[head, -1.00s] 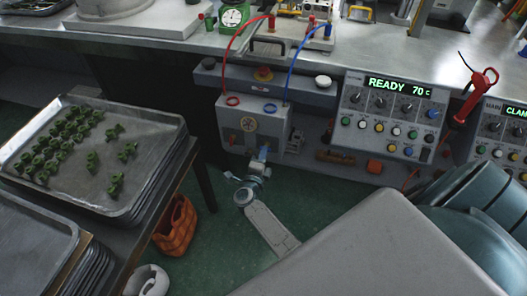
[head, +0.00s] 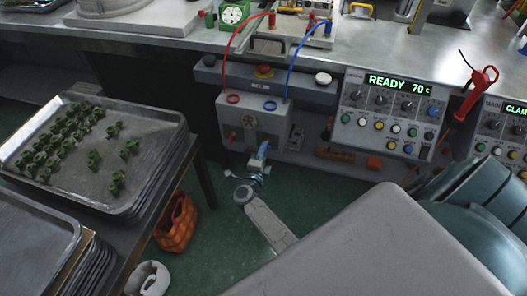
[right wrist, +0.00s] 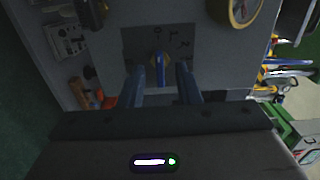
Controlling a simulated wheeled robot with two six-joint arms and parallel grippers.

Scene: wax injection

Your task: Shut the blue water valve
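The blue water valve shows in the right wrist view as a narrow blue handle (right wrist: 160,69) on a dark plate on the grey box. Its length runs up and down in that picture. The two fingers of my right gripper (right wrist: 161,84) stand on either side of it, with a gap on both sides. The right gripper is open. In the head view my right gripper (head: 262,154) is low at the front of the grey box (head: 228,110), where it hides the valve. My left gripper is not in view.
A red hose (head: 233,48) and a blue hose (head: 292,62) arch above the box. A control panel (head: 388,115) reading READY 70 stands to the right. A tray of green pieces (head: 150,135) is at left, with an orange basket (head: 176,224) below it.

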